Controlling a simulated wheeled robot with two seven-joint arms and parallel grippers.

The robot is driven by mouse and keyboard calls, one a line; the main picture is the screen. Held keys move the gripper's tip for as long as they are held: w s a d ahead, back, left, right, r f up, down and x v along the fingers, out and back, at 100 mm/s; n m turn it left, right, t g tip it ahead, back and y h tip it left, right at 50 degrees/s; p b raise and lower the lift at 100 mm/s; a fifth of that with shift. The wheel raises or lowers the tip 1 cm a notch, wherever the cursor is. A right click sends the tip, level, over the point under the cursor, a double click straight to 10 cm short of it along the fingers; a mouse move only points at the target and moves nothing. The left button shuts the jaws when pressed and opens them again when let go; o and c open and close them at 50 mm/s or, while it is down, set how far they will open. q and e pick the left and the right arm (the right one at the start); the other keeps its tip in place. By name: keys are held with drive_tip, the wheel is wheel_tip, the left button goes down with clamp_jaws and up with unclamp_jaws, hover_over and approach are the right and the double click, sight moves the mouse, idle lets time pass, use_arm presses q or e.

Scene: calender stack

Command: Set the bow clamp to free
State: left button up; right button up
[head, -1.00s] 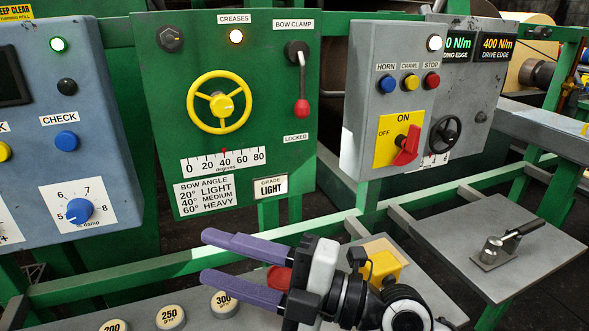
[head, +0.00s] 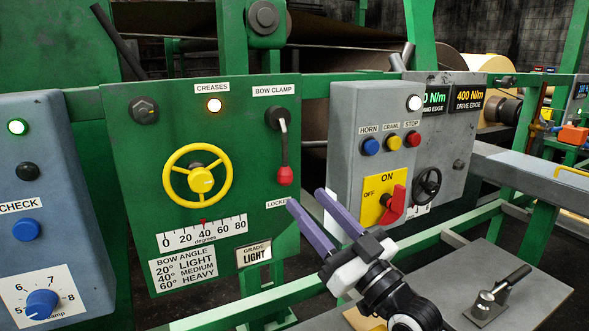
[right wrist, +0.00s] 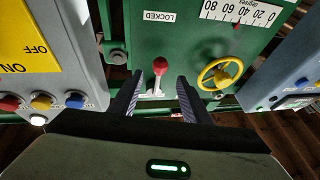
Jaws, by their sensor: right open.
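The bow clamp lever (head: 282,146) is on the green panel in the head view, under the "BOW CLAMP" label. Its red knob (head: 285,175) hangs straight down, just above the "LOCKED" label. My right gripper (head: 304,200) is open and empty, with purple fingers reaching toward the panel, below and to the right of the knob in the picture. In the right wrist view, the red knob (right wrist: 160,66) appears between and beyond the open fingertips (right wrist: 157,80), apart from them. My left gripper is not in view.
On the green panel, a yellow handwheel (head: 197,176) sits left of the lever, above a degree scale pointing near 40. The grey control box (head: 352,130) with buttons and a red switch (head: 394,204) stands close right of my fingers. A blue-grey box (head: 60,150) is at left.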

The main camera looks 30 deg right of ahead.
sight(290, 181)
drive_tip(key=p+x, duration=0.2)
drive_tip(key=x, duration=0.7)
drive_tip(key=shift+w, duration=0.2)
clamp_jaws()
